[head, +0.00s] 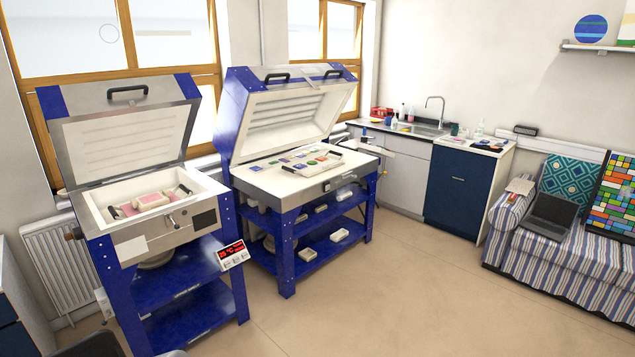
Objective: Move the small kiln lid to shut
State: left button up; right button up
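The small kiln (160,236) stands at the left on a blue frame. Its lid (126,146) is raised and tilted back, with the pale inner face showing and a black handle (128,92) at the top edge. The open chamber holds a shelf with pink pieces and a white block (150,201), with black handles at its ends. Neither of my grippers shows clearly in the head view.
A larger blue kiln (300,179), also with its lid raised, stands just right of the small one. A red-lit controller (232,253) hangs at the small kiln's front right. A radiator (62,268) is at the left. Open floor (400,290) lies in front and to the right.

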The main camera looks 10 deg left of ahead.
aim_at(102, 132)
jog(key=u, duration=0.2)
jog(key=i, duration=2.25)
jog(key=u, duration=0.85)
